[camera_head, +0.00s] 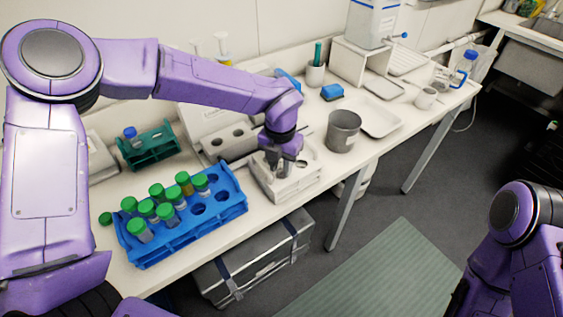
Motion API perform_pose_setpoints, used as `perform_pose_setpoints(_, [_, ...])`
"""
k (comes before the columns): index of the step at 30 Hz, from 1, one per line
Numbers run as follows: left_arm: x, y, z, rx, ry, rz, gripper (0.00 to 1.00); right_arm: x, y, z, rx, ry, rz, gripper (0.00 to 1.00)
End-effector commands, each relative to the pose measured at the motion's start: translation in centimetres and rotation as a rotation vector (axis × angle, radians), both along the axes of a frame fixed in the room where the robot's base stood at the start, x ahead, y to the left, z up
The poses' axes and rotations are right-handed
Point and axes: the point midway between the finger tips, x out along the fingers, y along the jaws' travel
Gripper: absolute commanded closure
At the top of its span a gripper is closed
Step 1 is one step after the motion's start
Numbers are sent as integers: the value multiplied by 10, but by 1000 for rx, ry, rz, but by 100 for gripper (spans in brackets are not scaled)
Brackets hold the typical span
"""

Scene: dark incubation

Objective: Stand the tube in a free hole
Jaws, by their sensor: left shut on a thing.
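My left gripper (277,160) points down at the white block with holes (300,184) near the table's front edge. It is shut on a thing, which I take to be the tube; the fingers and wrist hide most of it. I cannot tell whether it stands in a hole of the block. A round hole shows open at the block's right side. The blue rack (180,243) to the left holds several green-capped tubes (157,189), and has empty holes toward its right end. My right gripper is out of view; only my right arm shows at lower right.
A green rack (150,151) with a blue-capped tube stands behind the blue rack. A loose green cap (105,218) lies to its left. A grey beaker (343,131) stands close right of the white block, before a white tray (381,120). A grey device stands behind my left wrist.

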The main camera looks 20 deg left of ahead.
Motion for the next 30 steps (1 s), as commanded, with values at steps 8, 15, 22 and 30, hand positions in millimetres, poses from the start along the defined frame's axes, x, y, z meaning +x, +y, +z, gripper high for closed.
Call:
perform_pose_setpoints(8, [0, -1, -5, -1, -1, -2, 99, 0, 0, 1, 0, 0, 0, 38])
perform_pose_setpoints(15, [0, -1, -8, -1, -1, -2, 60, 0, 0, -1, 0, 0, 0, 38])
perform_pose_setpoints(22, [0, -1, -6, 0, -2, -2, 60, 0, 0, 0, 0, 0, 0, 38])
perform_pose_setpoints(30, [1, 0, 41, -2, -9, 0, 60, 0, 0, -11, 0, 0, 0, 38])
